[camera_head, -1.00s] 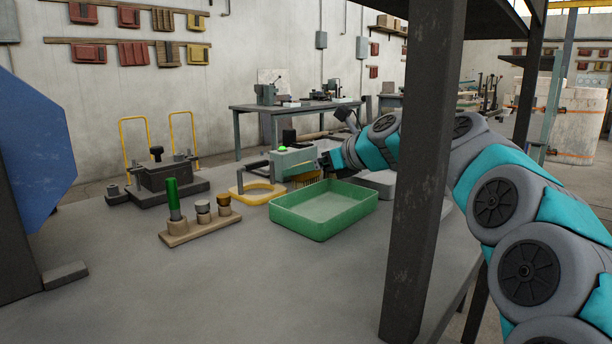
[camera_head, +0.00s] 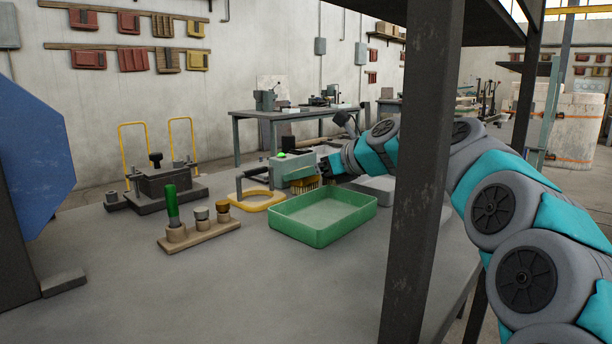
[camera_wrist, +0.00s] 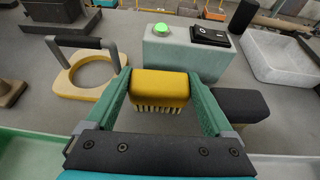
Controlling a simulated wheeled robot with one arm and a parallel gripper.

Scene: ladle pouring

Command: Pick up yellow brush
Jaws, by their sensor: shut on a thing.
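The yellow brush (camera_wrist: 160,86) has a yellow block with pale bristles below it. In the wrist view it sits between the two green fingers of my gripper (camera_wrist: 160,79), which are shut on its sides. In the head view the brush (camera_head: 304,185) shows behind the green tray, in front of the grey-green button box. My gripper (camera_head: 312,176) reaches it from the right and is small there. I cannot tell whether the bristles touch the table.
The green tray (camera_head: 325,232) stands in front of the brush. The button box (camera_wrist: 185,52) with a green button is just behind it. A yellow ring with a dark handle (camera_wrist: 68,82) is to the left, a dark block (camera_wrist: 241,104) to the right. A grey post (camera_head: 420,180) stands in front of my arm.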

